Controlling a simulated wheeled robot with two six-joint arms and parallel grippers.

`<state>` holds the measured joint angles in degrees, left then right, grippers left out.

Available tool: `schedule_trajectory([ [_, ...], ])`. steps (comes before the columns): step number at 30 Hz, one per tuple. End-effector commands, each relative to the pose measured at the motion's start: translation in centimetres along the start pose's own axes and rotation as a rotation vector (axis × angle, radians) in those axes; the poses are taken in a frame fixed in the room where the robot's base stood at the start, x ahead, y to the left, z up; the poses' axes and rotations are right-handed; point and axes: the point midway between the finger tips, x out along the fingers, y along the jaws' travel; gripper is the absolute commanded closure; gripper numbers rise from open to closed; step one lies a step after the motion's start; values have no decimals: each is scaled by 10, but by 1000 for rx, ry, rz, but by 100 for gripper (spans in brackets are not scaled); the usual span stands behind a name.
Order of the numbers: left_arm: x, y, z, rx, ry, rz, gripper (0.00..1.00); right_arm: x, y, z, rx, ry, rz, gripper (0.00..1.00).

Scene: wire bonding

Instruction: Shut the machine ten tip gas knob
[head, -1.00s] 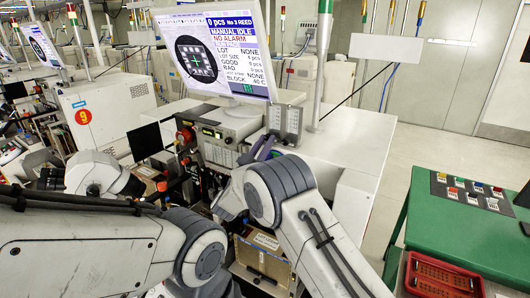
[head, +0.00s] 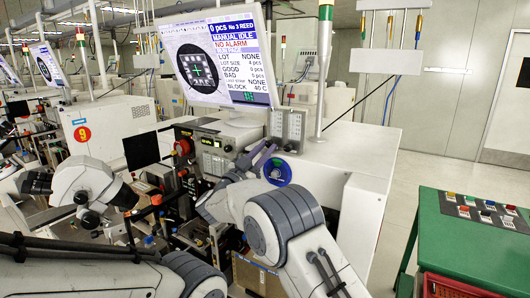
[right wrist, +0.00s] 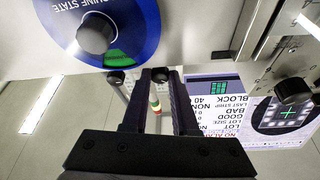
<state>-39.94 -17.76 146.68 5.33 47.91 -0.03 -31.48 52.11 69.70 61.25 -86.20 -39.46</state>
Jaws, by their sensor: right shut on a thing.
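The machine ten (head: 350,165) stands ahead with its screen (head: 225,62) above the front panel. A grey flow-meter panel (head: 288,126) is at the right of the front. My right gripper (head: 268,150) reaches up just below this panel. In the right wrist view the right gripper (right wrist: 158,80) is shut on a small black knob (right wrist: 160,74), which fits the tip gas knob; no label on it is readable. A second small black knob (right wrist: 115,77) is beside the left finger. My left gripper is out of view; only the left arm shows.
A blue "machine state" disc (head: 277,172) is just right of my right gripper; its black knob (right wrist: 97,33) sticks out near the fingers. A microscope (head: 80,188) is at the left. A green table (head: 460,240) stands at the right beyond free floor.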

Motion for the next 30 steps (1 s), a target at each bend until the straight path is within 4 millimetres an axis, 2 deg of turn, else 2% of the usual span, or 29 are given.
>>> schedule_trajectory([
  [10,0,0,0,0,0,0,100,-1,0,0,-1,0,-1,61],
  [14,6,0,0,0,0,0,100,-9,0,1,0,0,-2,61],
  [24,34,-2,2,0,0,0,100,-75,-1,3,1,-1,-5,61],
  [30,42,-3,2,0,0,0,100,-100,-1,1,1,-1,-4,61],
])
